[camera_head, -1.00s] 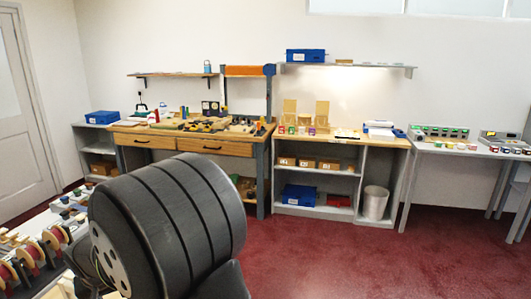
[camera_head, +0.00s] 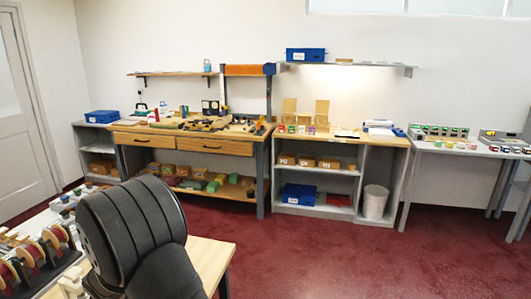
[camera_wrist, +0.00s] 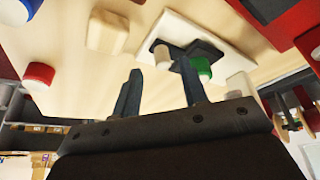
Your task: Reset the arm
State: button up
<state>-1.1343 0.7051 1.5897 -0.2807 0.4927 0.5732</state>
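My gripper (camera_wrist: 158,68) shows in the wrist view with its two dark fingers apart and nothing between them. Its fingertips point toward a pale wooden worktop (camera_wrist: 75,75). Beyond the fingertips lies a white plate (camera_wrist: 222,52) with a dark insert, holding a white cylinder and a green-capped piece (camera_wrist: 201,70). In the head view my black arm link stands at the lower left, and the gripper itself is hidden there.
A red-capped jar (camera_wrist: 39,74) and a cream block (camera_wrist: 107,32) are near the fingers. Red spools (camera_head: 32,248) stand left of my arm. A wooden workbench (camera_head: 190,135), a shelf unit (camera_head: 342,205) and a grey table (camera_head: 455,150) line the wall. The red floor is clear.

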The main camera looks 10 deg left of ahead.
jog(key=x, duration=0.2)
jog(key=shift+w+a+f, duration=0.1)
jog(key=shift+w+f, duration=0.05)
jog(key=shift+f, duration=0.2)
jog(key=shift+a+r, duration=0.15)
jog(key=shift+a, duration=0.9)
jog(key=o, duration=1.3)
jog(key=s+r+m, duration=0.1)
jog(key=r+m, duration=0.2)
jog(key=r, duration=0.2)
jog(key=s+d+r+m, duration=0.1)
jog(key=r+m, duration=0.2)
jog(key=r, duration=0.2)
jog(key=s+d+r+m, duration=0.1)
jog(key=r+m, duration=0.2)
jog(key=r, duration=0.2)
jog(key=shift+s+g+y, duration=0.3)
jog(key=shift+g+y, duration=0.1)
jog(key=x, duration=0.9)
jog(key=shift+a+f, duration=0.1)
jog(key=shift+f, duration=0.3)
